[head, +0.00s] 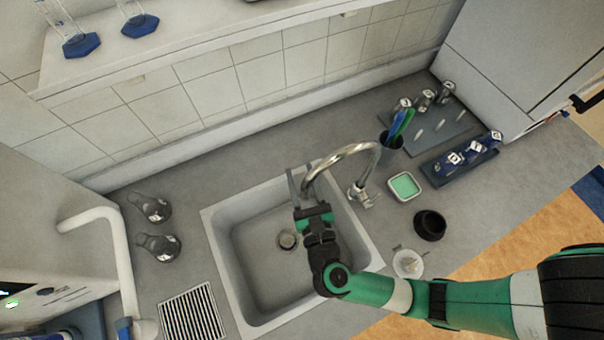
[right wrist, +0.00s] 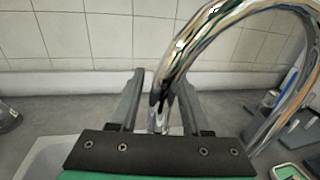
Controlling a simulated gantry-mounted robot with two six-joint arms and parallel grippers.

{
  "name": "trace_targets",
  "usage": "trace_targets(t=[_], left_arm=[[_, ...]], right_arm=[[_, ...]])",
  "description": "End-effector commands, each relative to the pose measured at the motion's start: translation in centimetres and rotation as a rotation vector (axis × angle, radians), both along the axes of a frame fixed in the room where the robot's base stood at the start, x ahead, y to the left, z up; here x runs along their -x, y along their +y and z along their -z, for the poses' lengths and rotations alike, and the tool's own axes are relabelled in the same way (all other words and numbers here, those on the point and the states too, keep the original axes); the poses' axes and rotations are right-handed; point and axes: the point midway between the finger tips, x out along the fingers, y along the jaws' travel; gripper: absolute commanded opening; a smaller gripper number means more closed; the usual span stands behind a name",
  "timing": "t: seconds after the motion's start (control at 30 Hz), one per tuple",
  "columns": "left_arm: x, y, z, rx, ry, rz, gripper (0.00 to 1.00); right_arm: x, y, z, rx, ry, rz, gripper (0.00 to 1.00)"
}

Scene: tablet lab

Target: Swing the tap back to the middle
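The chrome tap (head: 345,151) stands at the sink's right back corner. Its curved spout reaches left, with its end over the basin of the sink (head: 212,222). My right gripper (head: 299,183) is over the basin at the spout's end. In the right wrist view, the spout (right wrist: 205,32) comes down between the two open fingers of my right gripper (right wrist: 160,105). A gap shows between the spout and the left finger. The spout partly hides the right finger, so I cannot tell whether they touch. My left gripper is not in view.
Right of the tap are a dark cup with coloured pens (head: 391,141), a green-filled dish (head: 404,186), a black bowl (head: 430,224) and racks. Two dark flasks (head: 152,207) and a drain grate (head: 191,314) are left of the sink. A tiled wall is behind.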

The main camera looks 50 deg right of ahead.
Motion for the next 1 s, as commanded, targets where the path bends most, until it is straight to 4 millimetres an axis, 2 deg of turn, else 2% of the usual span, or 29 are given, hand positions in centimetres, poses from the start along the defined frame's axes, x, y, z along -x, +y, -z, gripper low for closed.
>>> trace_targets(t=[0.33, 0.47, 0.8, 1.0], left_arm=[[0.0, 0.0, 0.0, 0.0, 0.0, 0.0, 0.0], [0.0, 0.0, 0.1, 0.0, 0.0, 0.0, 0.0], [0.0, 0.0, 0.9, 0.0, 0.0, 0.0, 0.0], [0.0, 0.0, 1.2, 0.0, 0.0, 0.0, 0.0]], right_arm=[[0.1, 0.0, 0.1, -0.001, 0.0, 0.001, 0.58], [0.8, 0.8, 0.1, -0.001, 0.001, -0.003, 0.58], [6.4, 5.1, 0.2, -0.001, 0.0, -0.008, 0.58], [8.7, 6.7, 0.1, -0.001, -0.001, -0.003, 0.58]])
